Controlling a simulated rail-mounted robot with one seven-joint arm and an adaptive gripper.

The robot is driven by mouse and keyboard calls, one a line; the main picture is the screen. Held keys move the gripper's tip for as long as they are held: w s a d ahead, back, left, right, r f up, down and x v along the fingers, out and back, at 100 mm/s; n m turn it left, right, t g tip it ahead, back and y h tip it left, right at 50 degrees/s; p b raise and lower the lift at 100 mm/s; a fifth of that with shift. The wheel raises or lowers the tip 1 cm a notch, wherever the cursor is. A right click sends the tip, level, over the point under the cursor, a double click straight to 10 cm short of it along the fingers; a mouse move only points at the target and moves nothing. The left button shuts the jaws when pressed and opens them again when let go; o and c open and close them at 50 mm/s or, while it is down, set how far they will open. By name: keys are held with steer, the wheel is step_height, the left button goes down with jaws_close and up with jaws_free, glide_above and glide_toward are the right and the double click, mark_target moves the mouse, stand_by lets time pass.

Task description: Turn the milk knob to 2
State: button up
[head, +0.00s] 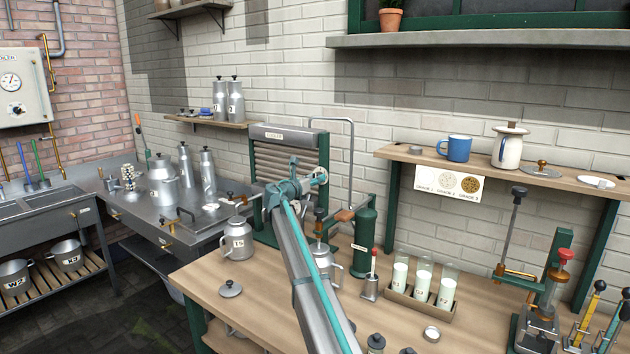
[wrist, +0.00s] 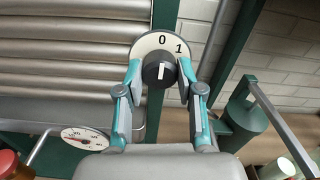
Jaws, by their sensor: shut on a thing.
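The milk knob (wrist: 159,71) is black with a white line, on a round white dial (wrist: 146,45) marked 0 and 1. In the wrist view the line stands roughly upright, below the 0. No 2 shows; the lower dial is hidden behind the knob and fingers. My gripper (wrist: 159,75) has its teal-tipped fingers on either side of the knob and is shut on it. In the head view my gripper (head: 302,184) is at the slatted cooler (head: 285,160), and its dial edge (head: 321,174) shows just beyond the fingers.
A churn marked 15 (head: 236,240) stands to the left. A gauge (wrist: 85,138) is low in the wrist view.

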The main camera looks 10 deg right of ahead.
steer(key=shift+m+b, duration=7.3)
steer(key=shift+m, duration=1.5)
steer(key=o, duration=1.2)
steer(key=shift+c, duration=0.2)
